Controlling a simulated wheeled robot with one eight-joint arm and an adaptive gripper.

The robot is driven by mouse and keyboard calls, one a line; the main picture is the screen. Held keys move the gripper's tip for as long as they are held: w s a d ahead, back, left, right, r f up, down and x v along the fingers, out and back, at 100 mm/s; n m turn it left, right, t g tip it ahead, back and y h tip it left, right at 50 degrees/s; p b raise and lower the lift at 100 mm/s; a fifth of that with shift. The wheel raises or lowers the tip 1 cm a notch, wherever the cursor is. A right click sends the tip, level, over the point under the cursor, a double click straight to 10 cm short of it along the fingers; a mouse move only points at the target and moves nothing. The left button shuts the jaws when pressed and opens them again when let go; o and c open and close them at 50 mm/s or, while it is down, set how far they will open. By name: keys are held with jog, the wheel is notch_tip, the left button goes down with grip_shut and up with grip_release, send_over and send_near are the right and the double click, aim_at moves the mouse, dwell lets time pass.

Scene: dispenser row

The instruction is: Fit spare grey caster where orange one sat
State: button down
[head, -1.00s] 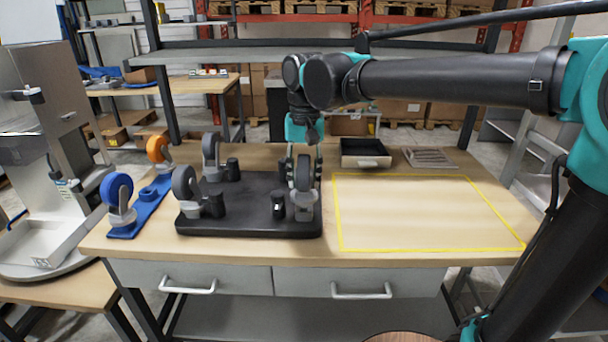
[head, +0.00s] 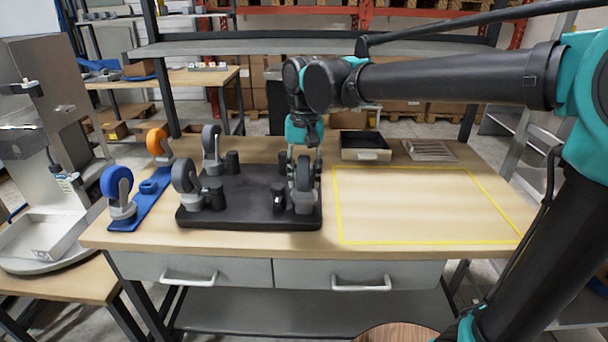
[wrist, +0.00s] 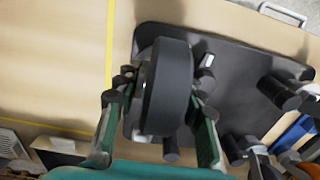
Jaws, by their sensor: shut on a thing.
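My gripper (head: 304,160) is shut on a grey caster (head: 304,185) at the right front corner of the black base plate (head: 245,215). In the wrist view the dark wheel of the caster (wrist: 168,88) lies between the two fingers (wrist: 160,120). The caster stands upright at the plate's surface; whether it is seated there I cannot tell. Two other grey casters stand on the plate, at front left (head: 186,180) and back left (head: 211,148). The orange caster (head: 158,145) stands on a blue holder (head: 150,195) at left, behind a blue-wheeled caster (head: 117,190).
Short black posts (head: 278,196) stand on the plate near the casters. A dark open tray (head: 365,146) and a slatted grey piece (head: 430,150) lie at the back right. The yellow-outlined area (head: 425,205) of the table is empty. A grey machine (head: 45,130) stands at far left.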

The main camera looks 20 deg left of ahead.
jog(key=shift+f, duration=0.35)
jog(key=c, duration=0.9)
grip_release()
jog(key=shift+o, duration=0.2)
